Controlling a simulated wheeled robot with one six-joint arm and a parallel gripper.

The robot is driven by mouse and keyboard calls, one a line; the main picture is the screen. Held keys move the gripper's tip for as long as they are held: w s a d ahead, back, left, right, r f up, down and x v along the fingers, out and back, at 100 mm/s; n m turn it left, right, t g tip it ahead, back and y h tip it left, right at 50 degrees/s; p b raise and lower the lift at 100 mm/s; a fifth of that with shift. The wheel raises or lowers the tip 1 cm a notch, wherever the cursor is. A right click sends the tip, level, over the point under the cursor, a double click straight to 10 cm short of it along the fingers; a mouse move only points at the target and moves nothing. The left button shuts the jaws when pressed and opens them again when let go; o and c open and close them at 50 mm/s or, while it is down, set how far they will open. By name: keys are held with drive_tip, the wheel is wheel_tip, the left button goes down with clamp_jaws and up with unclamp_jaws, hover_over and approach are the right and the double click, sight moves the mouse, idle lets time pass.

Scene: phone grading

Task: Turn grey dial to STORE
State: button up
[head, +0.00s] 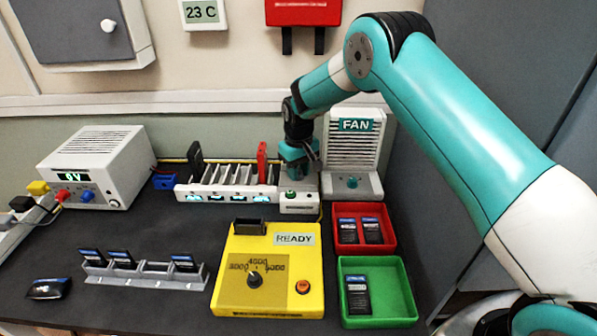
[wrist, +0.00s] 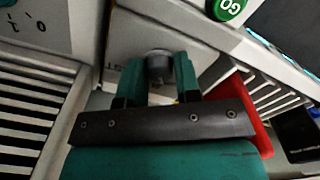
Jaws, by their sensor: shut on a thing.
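The grey dial (wrist: 158,64) sits on a pale box face (wrist: 130,40) in the wrist view. My gripper (head: 305,168) is at the right end of the slotted rack in the head view, beside the fan unit. In the wrist view its two teal fingers are on either side of the dial and shut on it. Part of a dark label shows on the box face beside the left finger, mostly covered. I cannot tell where the dial points. In the head view the dial is hidden by my gripper.
A green GO button (wrist: 229,8) is close by. The slotted rack (head: 225,193) holds a black and a red upright piece. The fan unit (head: 352,150) stands right. A yellow tester (head: 235,285), red bin (head: 388,248) and green bin (head: 398,318) are in front.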

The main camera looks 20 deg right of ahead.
drive_tip(key=shift+n, duration=1)
drive_tip(key=o, duration=0.9)
drive_tip(key=shift+r, duration=0.1)
wheel_tip(320, 180, up, 17)
drive_tip(key=shift+r+b, duration=0.15)
drive_tip(key=shift+b, duration=0.8)
